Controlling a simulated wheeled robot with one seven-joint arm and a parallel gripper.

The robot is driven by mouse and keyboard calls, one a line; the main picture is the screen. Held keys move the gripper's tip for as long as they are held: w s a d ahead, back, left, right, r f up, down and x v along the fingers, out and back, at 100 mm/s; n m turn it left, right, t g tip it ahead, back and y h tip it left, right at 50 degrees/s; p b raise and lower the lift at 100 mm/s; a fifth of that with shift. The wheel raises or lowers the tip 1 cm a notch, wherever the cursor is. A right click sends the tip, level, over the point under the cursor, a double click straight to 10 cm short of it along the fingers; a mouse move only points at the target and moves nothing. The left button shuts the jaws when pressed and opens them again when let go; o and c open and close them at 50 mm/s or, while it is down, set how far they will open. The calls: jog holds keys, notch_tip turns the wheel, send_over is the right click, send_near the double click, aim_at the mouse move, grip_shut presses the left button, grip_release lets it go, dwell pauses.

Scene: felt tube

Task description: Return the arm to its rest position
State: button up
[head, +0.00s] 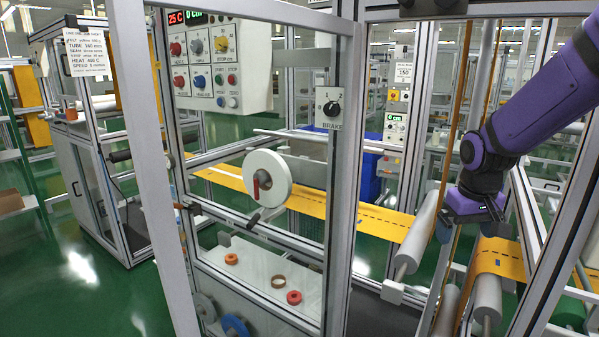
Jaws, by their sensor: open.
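My purple arm reaches in from the upper right of the head view and bends down at a joint. My gripper (470,226) is at its lower end, right of centre. Its two fingers are apart and point down. I see nothing held between them. The gripper appears in front of the orange felt web (500,258) and near the grey rollers (418,238); I cannot tell whether it touches them.
A metal frame with an upright post (148,170) stands close in front. A white handwheel (267,179) and a brake knob (331,108) are on the machine. A lower shelf (258,268) holds several rings. Green floor (85,270) is open at left.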

jog(key=s+a+r+t, duration=0.1)
jog(key=s+a+r, duration=0.1)
jog(key=s+r, duration=0.4)
jog(key=s+a+r+t, duration=0.1)
jog(key=s+r, duration=0.5)
jog(key=s, duration=1)
jog(key=shift+s+a+r+m+t+y, duration=0.3)
jog(key=shift+s+a+t+y, duration=0.1)
jog(key=shift+t, duration=0.4)
jog(key=shift+w, duration=0.1)
